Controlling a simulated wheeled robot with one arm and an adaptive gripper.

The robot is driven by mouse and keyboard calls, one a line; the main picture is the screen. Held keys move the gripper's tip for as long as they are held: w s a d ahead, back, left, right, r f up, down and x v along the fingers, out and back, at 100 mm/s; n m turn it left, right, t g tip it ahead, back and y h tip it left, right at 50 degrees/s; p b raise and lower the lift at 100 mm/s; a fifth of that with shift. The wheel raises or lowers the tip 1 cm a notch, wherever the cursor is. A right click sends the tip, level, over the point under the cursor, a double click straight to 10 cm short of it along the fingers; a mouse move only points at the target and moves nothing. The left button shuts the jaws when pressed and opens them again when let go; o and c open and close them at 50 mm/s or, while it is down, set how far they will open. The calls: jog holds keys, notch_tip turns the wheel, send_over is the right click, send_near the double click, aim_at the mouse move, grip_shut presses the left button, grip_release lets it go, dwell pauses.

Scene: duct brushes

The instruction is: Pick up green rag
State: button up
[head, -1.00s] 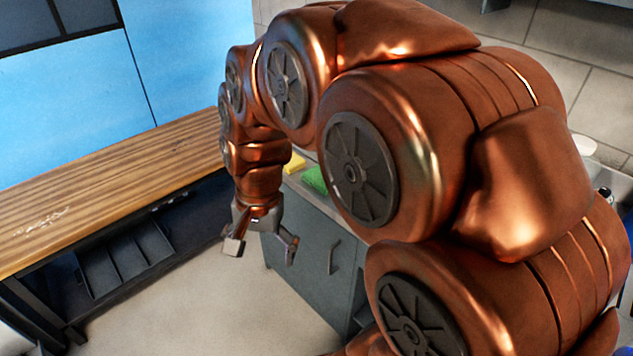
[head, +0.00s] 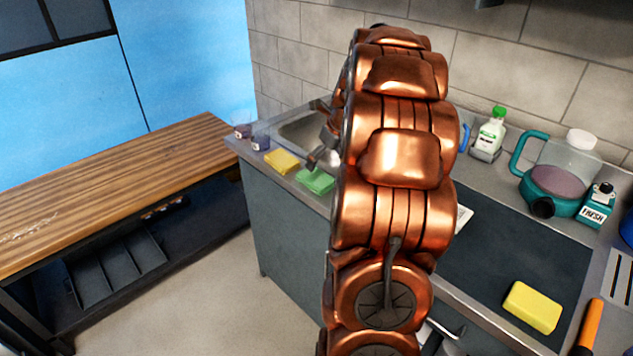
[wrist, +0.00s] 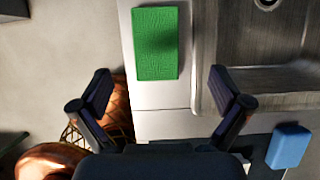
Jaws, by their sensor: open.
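The green rag (head: 315,181) lies flat on the counter's front strip, left of my arm in the head view. In the wrist view the green rag (wrist: 155,43) is a whole rectangle at the top centre, with a shadow across it. My gripper (wrist: 161,92) is open and empty, its two fingers spread wide. The rag shows beyond the fingertips and between their lines, apart from them. In the head view my gripper (head: 318,134) is partly hidden by my arm, over the counter near the sink and close to the rag.
A yellow sponge (head: 282,161) lies left of the rag, with two small cups (head: 261,136) beyond. The sink (wrist: 270,45) borders the rag's right side. A blue block (wrist: 290,147) lies at lower right. A bottle (head: 489,135) and teal jug (head: 553,185) stand at the back right.

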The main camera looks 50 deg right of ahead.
aim_at(317, 177)
jog(key=shift+a+p+x, duration=0.15)
jog(key=shift+p+x, duration=0.25)
jog(key=shift+x, duration=1.45)
jog(key=shift+a+p+x, duration=0.1)
jog(key=shift+p+x, duration=0.25)
jog(key=shift+x, duration=1.5)
jog(key=shift+s, duration=0.15)
jog(key=shift+c, duration=0.2)
jog(key=c, duration=1.2)
